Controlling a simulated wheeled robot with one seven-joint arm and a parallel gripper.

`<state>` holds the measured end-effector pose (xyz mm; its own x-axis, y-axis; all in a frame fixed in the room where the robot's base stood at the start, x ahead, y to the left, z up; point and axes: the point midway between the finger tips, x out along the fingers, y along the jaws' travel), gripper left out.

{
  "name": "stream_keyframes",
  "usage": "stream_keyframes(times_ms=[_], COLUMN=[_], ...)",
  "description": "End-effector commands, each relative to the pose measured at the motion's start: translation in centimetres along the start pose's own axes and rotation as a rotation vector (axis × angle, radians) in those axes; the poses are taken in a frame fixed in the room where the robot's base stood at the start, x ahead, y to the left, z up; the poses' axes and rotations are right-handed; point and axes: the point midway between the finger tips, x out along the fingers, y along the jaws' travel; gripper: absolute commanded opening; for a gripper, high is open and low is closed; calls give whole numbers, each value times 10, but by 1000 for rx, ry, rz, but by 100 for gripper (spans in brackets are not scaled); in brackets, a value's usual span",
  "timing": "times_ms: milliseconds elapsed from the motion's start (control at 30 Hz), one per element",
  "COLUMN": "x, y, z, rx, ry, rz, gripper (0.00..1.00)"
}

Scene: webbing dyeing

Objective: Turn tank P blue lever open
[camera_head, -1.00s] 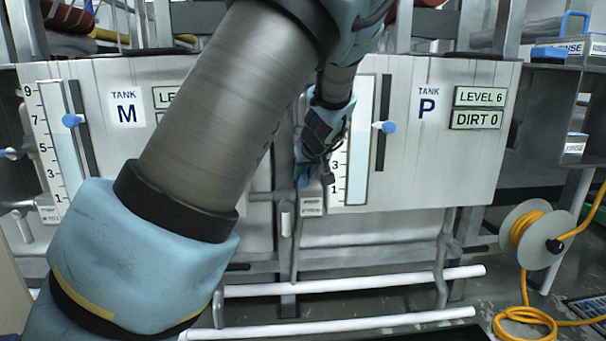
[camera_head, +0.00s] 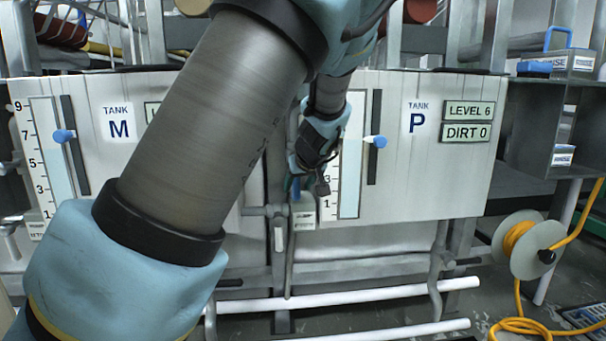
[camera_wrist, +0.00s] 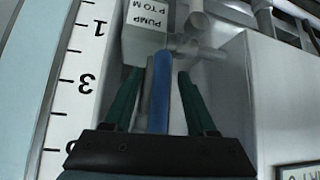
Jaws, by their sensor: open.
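In the wrist view a blue lever (camera_wrist: 160,95) stands lengthwise between the two dark green fingers of my gripper (camera_wrist: 157,76). The fingers are apart, one on each side, with gaps to the lever. The lever's upper end in the picture meets a grey pipe fitting (camera_wrist: 187,46) beside a box labelled PUMP P TO M (camera_wrist: 146,32), seen upside down. In the head view my gripper (camera_head: 308,184) is low at the left edge of tank P (camera_head: 425,180), above the small label box (camera_head: 303,214). My arm hides part of that area, and the lever is not clear there.
Tank P's gauge has a blue-knobbed slider (camera_head: 376,141) right of my gripper. Tank M (camera_head: 118,160) stands left, partly behind my arm. White pipes (camera_head: 380,297) run low in front. A hose reel (camera_head: 528,246) with orange hose is at the right.

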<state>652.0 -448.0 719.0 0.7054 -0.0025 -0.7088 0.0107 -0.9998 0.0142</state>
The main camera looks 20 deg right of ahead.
Motion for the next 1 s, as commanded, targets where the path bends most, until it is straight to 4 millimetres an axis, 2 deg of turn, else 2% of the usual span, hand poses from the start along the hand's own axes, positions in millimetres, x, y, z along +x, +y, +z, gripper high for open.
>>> stream_keyframes(times_ms=[33,200,500,700,1000], x=[-11,-42,-81,-90,-91], y=[2,2,1,0,0], z=[-1,-1,0,0,0], rx=[1,2,2,1,0], ry=[0,-1,-1,-1,-1], rz=[5,6,3,2,2], gripper=[57,57,57,57,57])
